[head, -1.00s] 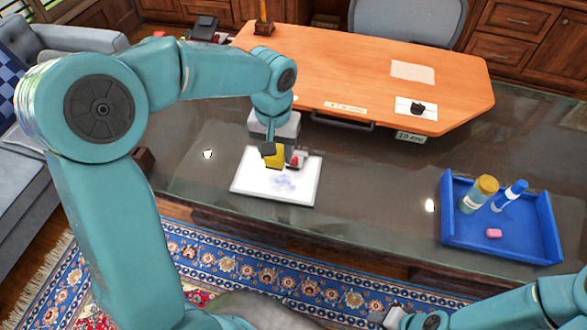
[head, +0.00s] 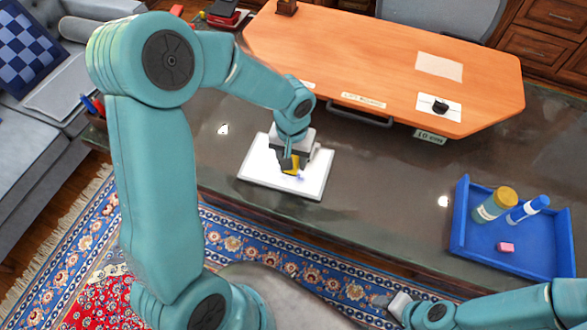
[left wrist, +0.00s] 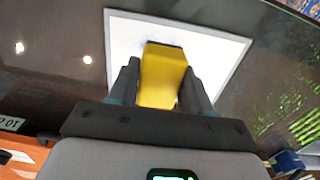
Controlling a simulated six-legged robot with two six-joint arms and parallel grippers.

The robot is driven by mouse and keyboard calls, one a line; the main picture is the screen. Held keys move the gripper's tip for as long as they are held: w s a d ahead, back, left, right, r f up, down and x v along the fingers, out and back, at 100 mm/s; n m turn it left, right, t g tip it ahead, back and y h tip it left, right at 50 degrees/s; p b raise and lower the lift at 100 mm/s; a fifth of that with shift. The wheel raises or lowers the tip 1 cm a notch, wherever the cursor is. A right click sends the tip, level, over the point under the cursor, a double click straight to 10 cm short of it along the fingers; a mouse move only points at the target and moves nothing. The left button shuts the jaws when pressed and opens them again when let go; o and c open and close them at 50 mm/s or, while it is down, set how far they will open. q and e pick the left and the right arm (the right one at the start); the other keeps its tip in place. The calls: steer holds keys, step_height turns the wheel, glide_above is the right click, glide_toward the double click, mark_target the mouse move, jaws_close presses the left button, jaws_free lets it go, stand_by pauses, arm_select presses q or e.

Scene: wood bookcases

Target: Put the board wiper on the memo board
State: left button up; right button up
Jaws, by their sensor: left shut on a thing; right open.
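The white memo board (head: 258,178) lies flat on the dark table; it also shows in the left wrist view (left wrist: 220,55). My left gripper (head: 291,166) is over the board and shut on the yellow board wiper (head: 291,163). In the left wrist view the wiper (left wrist: 162,76) sits between the two dark fingers, with the board behind it. I cannot tell whether the wiper touches the board. A small bluish mark (head: 300,176) shows on the board beside the wiper. My right gripper (head: 396,308) is low at the bottom of the head view, away from the board, open and empty.
A blue tray (head: 512,263) at the right holds a yellow-capped bottle (head: 494,205), a blue-and-white bottle (head: 528,209) and a pink block (head: 505,247). An orange board (head: 390,60) lies behind. A pen holder (head: 94,113) stands at the left. The table between memo board and tray is clear.

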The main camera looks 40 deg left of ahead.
mark_target(292, 179)
arm_select(q)
step_height(292, 179, down, 2)
steer(key=shift+a+f, duration=0.1)
step_height(292, 179, down, 4)
steer(key=shift+r, duration=0.15)
steer(key=shift+w+f, duration=0.1)
steer(key=shift+f, duration=0.25)
steer(key=shift+f+b, duration=0.2)
steer(key=shift+b, duration=0.2)
steer(key=o, duration=1)
steer(key=shift+o, duration=0.2)
steer(key=shift+r, duration=0.1)
